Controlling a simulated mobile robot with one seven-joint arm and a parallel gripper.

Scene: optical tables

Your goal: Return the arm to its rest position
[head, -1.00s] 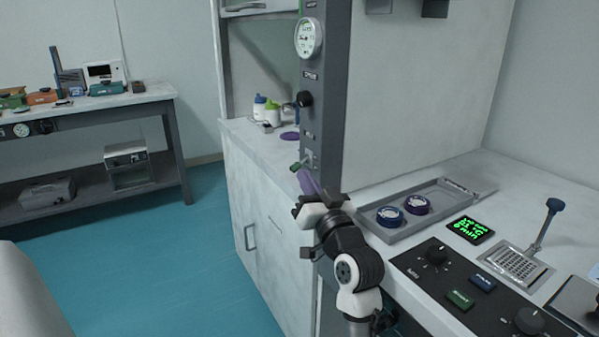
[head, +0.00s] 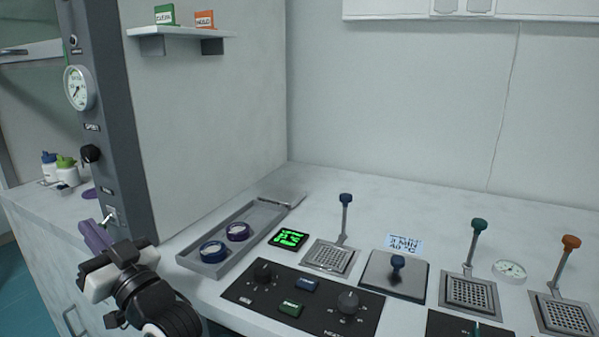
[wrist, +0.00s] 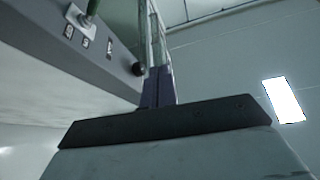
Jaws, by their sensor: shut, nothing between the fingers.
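My gripper (head: 90,228) is at the lower left of the head view, on the end of my black and white arm. Its purple fingers are together with nothing between them. They point up and left, close to the toggle switch (head: 111,216) low on the grey post (head: 115,130); whether they touch it I cannot tell. In the wrist view the purple fingers (wrist: 158,88) rise side by side from the dark gripper body, with the grey post to their left. Most of my arm lies below the picture edge.
The post carries a gauge (head: 79,88) and a black knob (head: 90,153). Right of it on the bench are a grey tray (head: 262,222) with two round dishes, a black control panel (head: 328,312) and several lever stations. White bottles (head: 66,172) stand left behind the post.

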